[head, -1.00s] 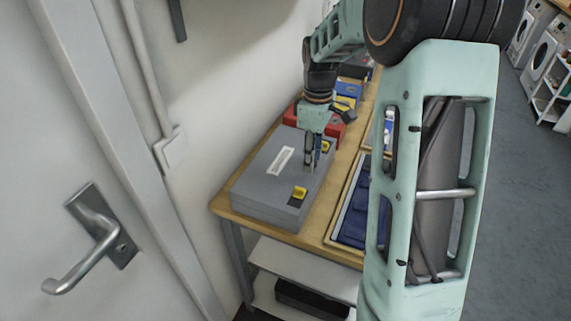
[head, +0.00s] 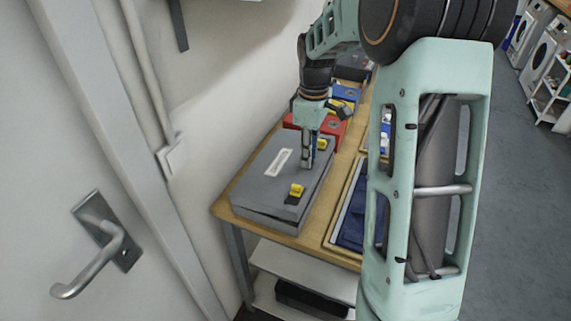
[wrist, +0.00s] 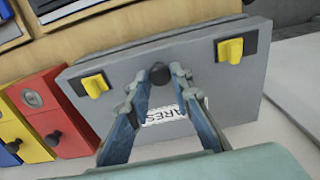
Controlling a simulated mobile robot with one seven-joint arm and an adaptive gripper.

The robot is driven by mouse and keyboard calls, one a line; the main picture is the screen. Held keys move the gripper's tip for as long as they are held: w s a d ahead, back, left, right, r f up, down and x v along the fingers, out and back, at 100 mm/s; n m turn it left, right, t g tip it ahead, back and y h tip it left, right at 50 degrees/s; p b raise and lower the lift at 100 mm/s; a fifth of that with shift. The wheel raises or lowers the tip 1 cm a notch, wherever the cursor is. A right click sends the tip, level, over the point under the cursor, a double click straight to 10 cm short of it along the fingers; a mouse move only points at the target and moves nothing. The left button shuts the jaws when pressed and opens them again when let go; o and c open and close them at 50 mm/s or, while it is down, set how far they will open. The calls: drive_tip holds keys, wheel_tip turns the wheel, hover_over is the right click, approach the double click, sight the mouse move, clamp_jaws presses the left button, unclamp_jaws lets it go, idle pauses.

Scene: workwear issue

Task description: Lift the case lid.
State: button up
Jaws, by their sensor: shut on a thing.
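The grey case (head: 262,218) sits on the wooden table against the wall. Its lid (head: 262,178) is tilted up a little, with a narrow dark gap between lid and base. The lid carries a white label (head: 282,161) and two yellow latches (head: 296,190). In the wrist view the lid (wrist: 215,75) fills the middle, with a black knob (wrist: 160,72) near its edge between the latches. My gripper (head: 307,166) is over the lid's right side. In the wrist view my gripper (wrist: 160,84) is shut on the knob, a fingertip on each side.
Red (head: 326,129), yellow and blue boxes stand on the table behind the case. A framed tray with dark blue cloth (head: 352,215) lies right of it. A shelf (head: 300,275) with a black box is below. A door with a handle (head: 100,240) is at left.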

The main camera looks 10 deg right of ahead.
sight(293, 165)
drive_tip(key=shift+w+a+r, duration=0.15)
drive_tip(key=shift+a+r, duration=0.05)
drive_tip(key=shift+r, duration=0.15)
drive_tip(key=shift+c, duration=0.2)
drive_tip(key=shift+w+a+r+p, duration=0.25)
drive_tip(key=shift+a+r+p, duration=0.1)
drive_tip(key=shift+r+p, duration=0.3)
drive_tip(key=shift+w+a+r+p, duration=0.2)
drive_tip(key=shift+a+r+p, duration=0.1)
drive_tip(key=shift+r+p, duration=0.35)
drive_tip(key=shift+a, duration=0.1)
drive_tip(key=shift+w+a+r+p, duration=0.35)
drive_tip(key=shift+a+r+p, duration=0.1)
drive_tip(key=shift+r+p, duration=0.15)
drive_tip(key=shift+w+a+r+p, duration=0.3)
drive_tip(key=shift+a+r+p, duration=0.2)
drive_tip(key=shift+p, duration=0.1)
